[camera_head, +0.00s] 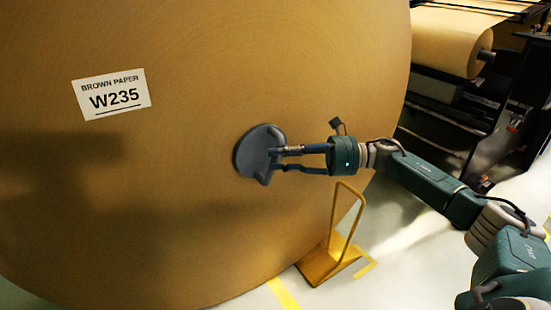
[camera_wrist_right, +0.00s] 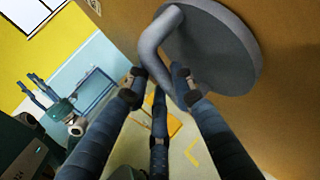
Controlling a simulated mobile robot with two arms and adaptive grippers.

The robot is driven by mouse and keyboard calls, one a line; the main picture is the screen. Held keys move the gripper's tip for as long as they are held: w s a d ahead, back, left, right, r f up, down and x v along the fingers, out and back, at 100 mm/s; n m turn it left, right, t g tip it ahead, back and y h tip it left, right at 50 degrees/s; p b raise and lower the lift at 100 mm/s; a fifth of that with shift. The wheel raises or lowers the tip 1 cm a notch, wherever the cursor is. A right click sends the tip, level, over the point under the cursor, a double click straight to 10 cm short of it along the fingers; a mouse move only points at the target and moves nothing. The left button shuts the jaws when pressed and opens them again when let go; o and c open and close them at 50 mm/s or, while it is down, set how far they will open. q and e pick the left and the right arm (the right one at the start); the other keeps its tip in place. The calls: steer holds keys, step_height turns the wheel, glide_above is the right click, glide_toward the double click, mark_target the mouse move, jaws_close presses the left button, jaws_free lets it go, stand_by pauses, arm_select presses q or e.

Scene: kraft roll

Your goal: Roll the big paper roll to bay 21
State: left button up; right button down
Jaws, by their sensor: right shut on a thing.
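The big brown paper roll (camera_head: 330,60) fills most of the head view, its flat end facing me. A white label (camera_head: 110,94) on it reads "BROWN PAPER W235". A round grey plate (camera_head: 248,150) with a bent handle sits on the roll's end face. My right gripper (camera_head: 277,160) is at this plate, shut on the grey handle (camera_wrist_right: 155,45), which runs down between its fingers in the wrist view. The plate lies against the roll face. My left gripper is not in view. No bay number shows.
A yellow stand with an upright loop (camera_head: 320,266) is on the floor beside the roll's lower right edge. Yellow tape (camera_head: 283,293) marks the pale floor. A dark machine (camera_head: 440,115) with a smaller roll (camera_head: 450,38) stands at the back right.

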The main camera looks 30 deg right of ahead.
steer(key=shift+w+d+r+t, duration=0.15)
steer(key=shift+w+d+t, duration=0.1)
steer(key=shift+d, duration=0.2)
steer(key=shift+w+d+r+t, duration=0.15)
steer(key=shift+w+d, duration=0.05)
steer(key=shift+d, duration=0.2)
steer(key=c, duration=1.5)
jaws_free()
steer(key=shift+o, duration=0.2)
steer(key=shift+s+f, duration=0.1)
steer(key=shift+d+f, duration=0.1)
steer(key=shift+f, duration=0.05)
steer(key=v, duration=1.1)
steer(key=shift+s+r, duration=0.35)
steer(key=shift+s, duration=0.15)
